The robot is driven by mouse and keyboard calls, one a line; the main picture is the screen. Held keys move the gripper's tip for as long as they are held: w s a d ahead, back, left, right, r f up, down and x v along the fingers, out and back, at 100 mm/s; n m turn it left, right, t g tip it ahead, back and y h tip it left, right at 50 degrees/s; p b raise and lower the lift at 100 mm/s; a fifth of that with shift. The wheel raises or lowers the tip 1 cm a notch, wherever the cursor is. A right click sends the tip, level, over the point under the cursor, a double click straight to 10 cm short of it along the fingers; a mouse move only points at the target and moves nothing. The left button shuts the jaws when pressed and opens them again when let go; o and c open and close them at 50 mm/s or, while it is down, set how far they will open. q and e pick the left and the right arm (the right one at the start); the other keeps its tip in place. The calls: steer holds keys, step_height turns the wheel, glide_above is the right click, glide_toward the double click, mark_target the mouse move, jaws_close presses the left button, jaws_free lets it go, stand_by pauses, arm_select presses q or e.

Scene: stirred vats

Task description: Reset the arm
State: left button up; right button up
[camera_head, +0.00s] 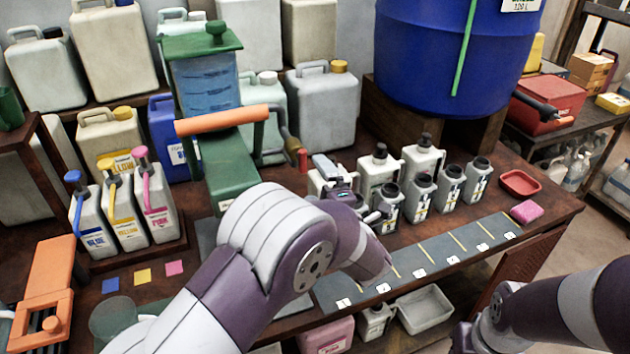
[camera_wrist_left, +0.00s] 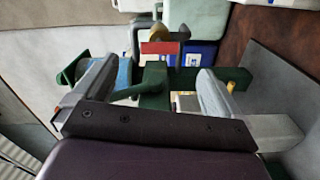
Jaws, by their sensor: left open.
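My left arm (camera_head: 290,245) reaches from the bottom of the head view over the workbench. Its gripper (camera_head: 345,185) is beside the green press-like stand and the grey bottles, partly hidden by its own wrist. In the left wrist view the gripper (camera_wrist_left: 155,70) has its two grey fingers wide apart with nothing held between them. Beyond the fingers is a green stand (camera_wrist_left: 154,82) with a red part (camera_wrist_left: 160,47). My right arm (camera_head: 570,305) shows at the lower right of the head view, and its gripper is out of view.
Grey bottles (camera_head: 420,165) and small open bottles (camera_head: 449,185) stand close to the left gripper. A dark mat (camera_head: 440,265) with yellow lines lies along the front edge. A blue vat (camera_head: 450,55) stands behind. Blue, yellow and pink bottles (camera_head: 120,210) stand at left.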

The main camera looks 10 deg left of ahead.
arm_select(q)
steer(key=s+d+f+m+g+h+p, duration=0.15)
steer(key=d+f+m+g+h, duration=0.25)
steer(key=d+f+m+h, duration=0.7)
steer(key=s+a+m+g+p, duration=0.1)
steer(key=s+a+m+g, duration=0.25)
steer(key=s+m, duration=0.35)
steer(key=s+a+r+m+g+p, duration=0.2)
steer(key=s+a+r+g+p, duration=0.1)
steer(key=s+a, duration=0.3)
steer(key=s+a+r+m+g+y+p, duration=0.1)
steer(key=s+a+r, duration=0.4)
steer(key=s, duration=0.6)
steer(key=a+m+g+p, duration=0.1)
steer(key=a+m+g, duration=0.1)
steer(key=shift+a+p, duration=0.3)
steer(key=shift+p, duration=0.1)
